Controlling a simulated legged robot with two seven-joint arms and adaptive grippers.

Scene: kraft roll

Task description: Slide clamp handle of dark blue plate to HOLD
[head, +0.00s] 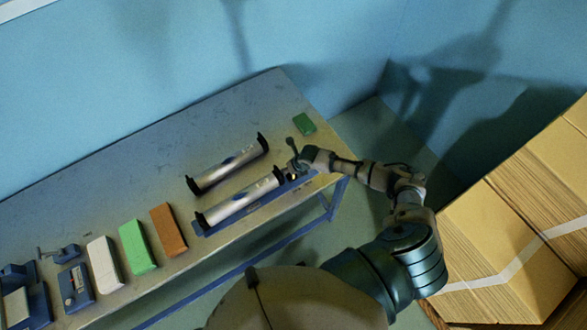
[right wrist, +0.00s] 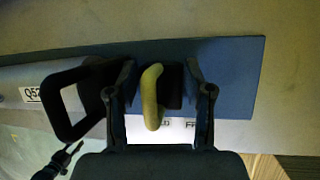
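The dark blue plate (head: 258,208) lies along the table's front edge with a silver roll (head: 240,199) in black end brackets on it. In the right wrist view the plate (right wrist: 235,85) carries a yellow clamp handle (right wrist: 152,97) beside a dark block. A white label strip (right wrist: 175,131) is partly hidden by my gripper; letters ending "LD" and starting "FR" show. My right gripper (head: 292,173) is at the plate's right end. In the wrist view its fingers (right wrist: 162,95) stand apart on either side of the handle and block; contact cannot be told. My left gripper is out of view.
A second silver roll in black brackets (head: 228,168) lies just behind. A green block (head: 304,123) is at the far right corner. Brown (head: 168,229), green (head: 138,246) and white (head: 103,263) blocks stand to the left. Cardboard boxes (head: 510,245) fill the right.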

